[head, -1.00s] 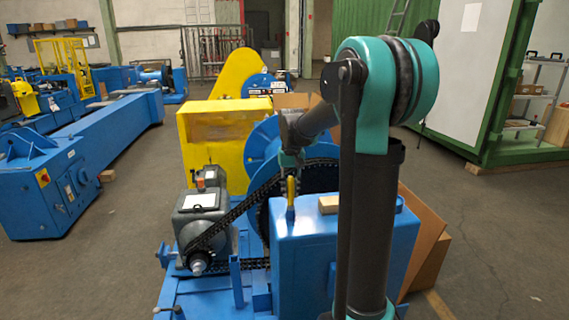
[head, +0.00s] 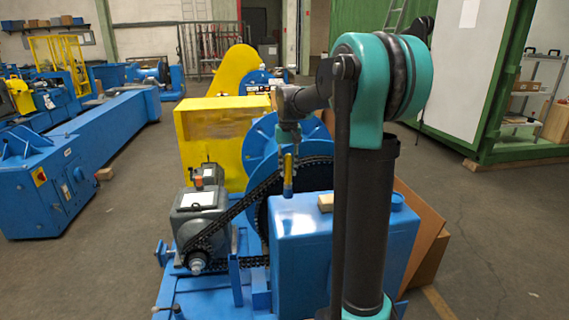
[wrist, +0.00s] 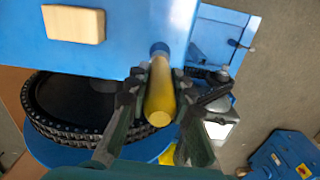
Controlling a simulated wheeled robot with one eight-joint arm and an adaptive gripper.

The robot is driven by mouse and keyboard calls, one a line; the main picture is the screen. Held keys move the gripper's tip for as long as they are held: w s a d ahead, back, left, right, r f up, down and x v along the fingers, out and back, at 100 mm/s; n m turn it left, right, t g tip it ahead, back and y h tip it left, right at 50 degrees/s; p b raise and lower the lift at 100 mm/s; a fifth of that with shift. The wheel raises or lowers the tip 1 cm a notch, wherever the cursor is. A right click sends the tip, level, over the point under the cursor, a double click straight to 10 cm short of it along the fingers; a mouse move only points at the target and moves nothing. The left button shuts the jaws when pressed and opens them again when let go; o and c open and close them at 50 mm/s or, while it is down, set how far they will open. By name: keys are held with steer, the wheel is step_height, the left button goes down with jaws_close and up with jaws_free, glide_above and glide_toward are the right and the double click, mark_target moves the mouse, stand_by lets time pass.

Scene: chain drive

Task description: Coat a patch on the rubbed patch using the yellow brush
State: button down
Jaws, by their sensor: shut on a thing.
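The yellow brush (head: 288,171) is upright at the far edge of the blue housing (head: 340,240), with a blue part at its lower end. In the wrist view the yellow handle (wrist: 160,95) points toward the camera between the two dark fingers. My gripper (wrist: 153,98) is shut on this handle. In the head view my gripper (head: 287,140) is just above the handle. I cannot tell whether the brush's lower end touches the housing. I cannot make out a rubbed patch in either view.
A tan block (head: 326,202) lies on the housing near the brush. A black chain (head: 240,210) runs from the grey motor (head: 201,214) to the large wheel behind the housing. A yellow guard (head: 212,140) stands behind. A cardboard sheet (head: 425,225) leans at the right.

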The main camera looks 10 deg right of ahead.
steer(key=shift+r, duration=1.25)
